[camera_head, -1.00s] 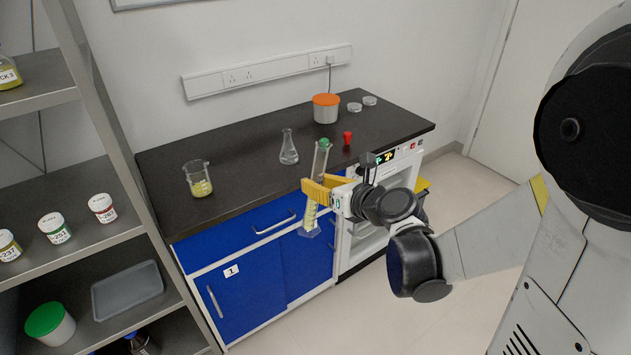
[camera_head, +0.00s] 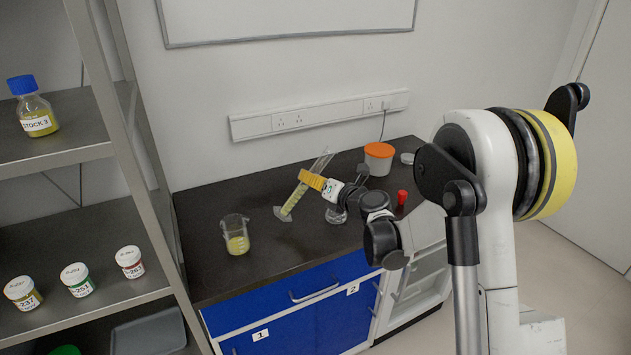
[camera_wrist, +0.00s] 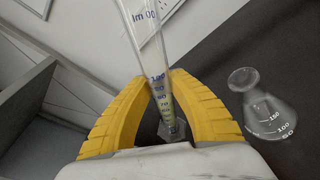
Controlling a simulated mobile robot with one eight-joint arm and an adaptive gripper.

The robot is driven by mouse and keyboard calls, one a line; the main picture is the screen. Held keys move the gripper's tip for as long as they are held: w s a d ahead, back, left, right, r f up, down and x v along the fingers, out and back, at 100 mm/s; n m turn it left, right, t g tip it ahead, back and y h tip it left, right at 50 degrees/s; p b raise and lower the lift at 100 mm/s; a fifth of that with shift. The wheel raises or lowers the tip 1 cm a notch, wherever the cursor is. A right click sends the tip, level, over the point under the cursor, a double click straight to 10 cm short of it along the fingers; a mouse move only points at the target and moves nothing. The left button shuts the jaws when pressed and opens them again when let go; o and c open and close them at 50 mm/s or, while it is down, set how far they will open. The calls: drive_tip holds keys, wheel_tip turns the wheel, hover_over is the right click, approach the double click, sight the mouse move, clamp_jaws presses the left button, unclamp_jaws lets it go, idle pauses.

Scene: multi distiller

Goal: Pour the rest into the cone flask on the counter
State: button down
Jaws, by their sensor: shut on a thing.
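My gripper (camera_head: 308,181), with its yellow fingers, is shut on a clear graduated cylinder (camera_head: 293,201) holding yellow liquid. The cylinder leans, its mouth up to the right and its foot down to the left, above the counter or close to it; the exact gap cannot be told. In the wrist view the cylinder (camera_wrist: 158,65) runs between the fingers (camera_wrist: 163,88). The clear cone flask (camera_wrist: 262,106) stands upright on the counter, right of the fingers in the wrist view. In the head view my gripper hides much of the flask (camera_head: 336,216); it looks empty.
A beaker (camera_head: 236,238) with yellow liquid stands on the dark counter (camera_head: 205,215) at left. An orange-lidded tub (camera_head: 379,160) and a red item (camera_head: 402,198) are at right. A shelf unit (camera_head: 70,155) with bottles stands at far left.

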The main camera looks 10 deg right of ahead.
sight(306, 189)
drive_tip(key=shift+f+b, duration=0.35)
drive_tip(key=shift+f, duration=0.3)
drive_tip(key=shift+w+a+f+b, duration=0.1)
drive_tip(key=shift+w+f+b, duration=0.15)
drive_tip(key=shift+f+b, duration=0.15)
drive_tip(key=m+b, duration=0.1)
drive_tip(key=a+m+t+y+b, duration=0.1)
drive_tip(key=m, duration=0.1)
drive_tip(key=shift+s+a+f, duration=0.1)
drive_tip(key=shift+f, duration=0.3)
drive_tip(key=m+b, duration=0.1)
drive_tip(key=a+m+t+b, duration=0.1)
drive_tip(key=m, duration=0.1)
drive_tip(key=shift+f+y, duration=0.2)
drive_tip(key=shift+y, duration=0.2)
drive_tip(key=shift+r+m+t, duration=0.3)
drive_tip(key=shift+r, duration=0.05)
drive_tip(key=shift+a+r+m, duration=0.1)
drive_tip(key=shift+r+m, duration=0.05)
drive_tip(key=shift+m, duration=0.25)
